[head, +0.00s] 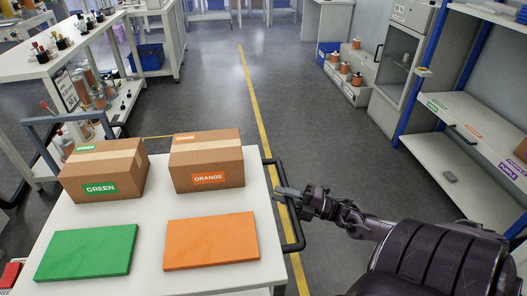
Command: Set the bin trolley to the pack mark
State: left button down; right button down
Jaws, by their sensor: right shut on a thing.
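A white-topped trolley (150,225) with a black side handle (291,225) fills the lower left. A carton labelled GREEN (104,172) and a carton labelled ORANGE (207,162) stand on its far half. A flat green slab (86,252) and a flat orange slab (211,240) lie on its near half. My right gripper (283,192) reaches in from the right and is shut on the handle at the trolley's right side. My left gripper is out of view. I cannot make out a labelled pack mark on the floor.
A yellow floor line (256,105) runs past the trolley's right side, with open grey floor (335,130) beyond. A white bench (65,60) with small parts stands at left. A shelf unit (460,140) and a cabinet (402,60) stand at right.

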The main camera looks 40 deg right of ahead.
jog(key=shift+s+d, duration=0.65)
jog(key=shift+d, duration=0.3)
jog(key=c, duration=1.6)
grip_release()
jog(key=shift+d, duration=0.1)
jog(key=o, duration=0.3)
jog(key=shift+s+d, duration=0.15)
jog(key=v, duration=0.7)
jog(key=shift+s+d+f+b, duration=0.15)
jog(key=shift+s+d+b, duration=0.05)
jog(key=shift+s+b, duration=0.15)
